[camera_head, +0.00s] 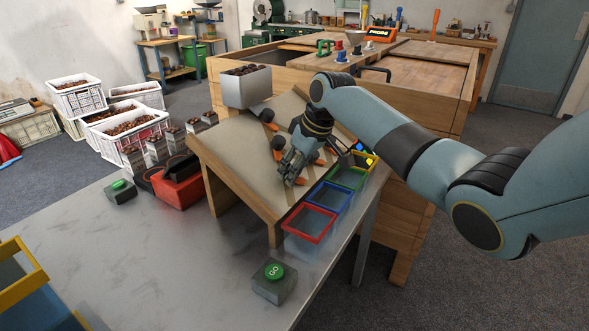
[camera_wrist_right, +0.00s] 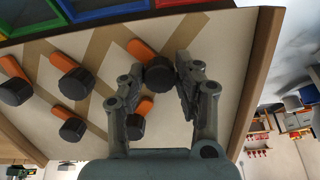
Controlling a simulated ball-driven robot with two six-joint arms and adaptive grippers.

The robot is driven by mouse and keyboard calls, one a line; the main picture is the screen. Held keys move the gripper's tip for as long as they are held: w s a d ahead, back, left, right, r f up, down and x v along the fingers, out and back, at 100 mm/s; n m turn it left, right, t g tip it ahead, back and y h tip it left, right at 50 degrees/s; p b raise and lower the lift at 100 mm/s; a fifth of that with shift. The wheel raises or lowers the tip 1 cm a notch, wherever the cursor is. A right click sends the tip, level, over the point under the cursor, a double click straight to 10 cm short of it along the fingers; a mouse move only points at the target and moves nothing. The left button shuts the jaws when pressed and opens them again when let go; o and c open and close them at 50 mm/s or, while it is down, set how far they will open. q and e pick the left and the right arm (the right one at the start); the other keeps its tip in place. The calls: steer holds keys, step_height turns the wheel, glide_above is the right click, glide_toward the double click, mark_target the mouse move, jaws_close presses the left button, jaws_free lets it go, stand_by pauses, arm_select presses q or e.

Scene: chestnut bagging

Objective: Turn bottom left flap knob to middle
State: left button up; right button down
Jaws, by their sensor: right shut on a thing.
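The tilted sorting board (camera_head: 230,145) carries several black knobs with orange flaps. My right gripper (camera_head: 287,172) is low on the board, near its lower end. That knob's orange flap (camera_wrist_right: 139,49) points up and left there. A second knob (camera_wrist_right: 135,127) with an orange flap (camera_wrist_right: 145,106) sits nearer the palm. In the head view the gripper hides the held knob. My left gripper is out of view.
Red (camera_head: 331,225), blue (camera_head: 345,196) and green bins line the board's right side. A green GO button (camera_head: 274,271) stands on the metal table (camera_head: 190,260). A red container (camera_head: 178,186) stands left of the board. A metal hopper (camera_head: 246,92) of chestnuts is at its top.

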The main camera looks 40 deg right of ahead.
steer(key=shift+r+m+p, duration=0.2)
steer(key=shift+m+p, duration=0.3)
steer(key=shift+p, duration=0.3)
steer(key=m+p, duration=0.2)
steer(key=shift+p, duration=0.3)
steer(key=shift+m+y+p, duration=0.3)
steer(key=shift+m+p, duration=0.6)
steer(key=shift+m, duration=0.3)
steer(key=shift+f+m+p, duration=0.15)
steer(key=shift+m+p, duration=0.55)
steer(key=shift+m, duration=0.3)
steer(key=c, duration=0.9)
jaws_free()
steer(key=shift+c, duration=0.2)
